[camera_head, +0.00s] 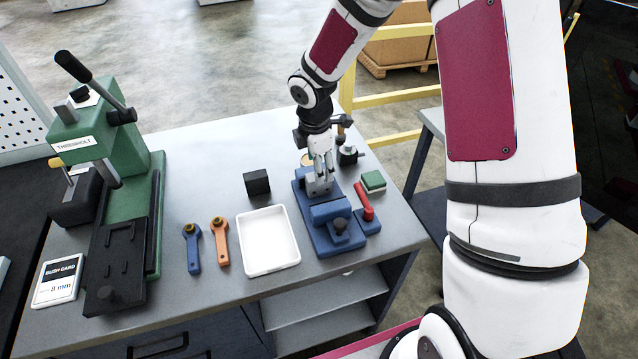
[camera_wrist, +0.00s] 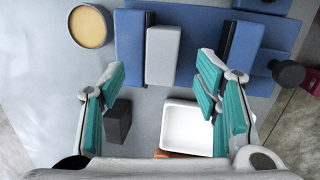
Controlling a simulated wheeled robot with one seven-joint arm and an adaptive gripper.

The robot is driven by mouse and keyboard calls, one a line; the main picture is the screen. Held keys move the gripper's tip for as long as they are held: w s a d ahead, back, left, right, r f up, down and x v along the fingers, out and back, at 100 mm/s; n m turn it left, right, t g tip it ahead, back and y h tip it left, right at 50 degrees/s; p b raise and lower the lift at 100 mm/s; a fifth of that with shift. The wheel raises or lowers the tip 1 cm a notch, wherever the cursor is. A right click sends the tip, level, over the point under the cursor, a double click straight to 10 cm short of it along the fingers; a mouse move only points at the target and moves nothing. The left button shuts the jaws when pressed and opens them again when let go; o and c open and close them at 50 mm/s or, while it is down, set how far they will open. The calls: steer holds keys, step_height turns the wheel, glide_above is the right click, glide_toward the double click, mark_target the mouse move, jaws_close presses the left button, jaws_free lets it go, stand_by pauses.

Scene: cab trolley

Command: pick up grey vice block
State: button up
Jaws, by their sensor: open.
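The grey vice block (camera_head: 318,186) sits in the blue vice (camera_head: 343,247) on the grey table, partly hidden by my gripper in the head view. In the wrist view the block (camera_wrist: 162,56) is a plain light grey bar beside the left blue jaw, with a gap between it and the right jaw. My gripper (camera_head: 322,168) points down above the block. In the wrist view my gripper (camera_wrist: 160,68) is open, with teal-padded fingers to the left and right of the block and nothing held. I cannot tell the exact height between fingertips and block.
A white tray (camera_head: 268,240) and a black block (camera_head: 256,182) stand left of the vice. A red-handled tool (camera_head: 365,205) and a green-topped block (camera_head: 373,181) lie on its right. Blue (camera_head: 192,248) and orange (camera_head: 219,242) wrenches and a green press (camera_head: 125,190) are further left.

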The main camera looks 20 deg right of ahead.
mark_target(312, 190)
steer(key=shift+w+d+f, duration=0.15)
steer(key=shift+f, duration=1.7)
steer(key=shift+c, duration=0.6)
jaws_close()
steer(key=shift+w+r+p, duration=0.1)
steer(key=shift+r+p, duration=0.1)
steer(key=shift+p, duration=0.1)
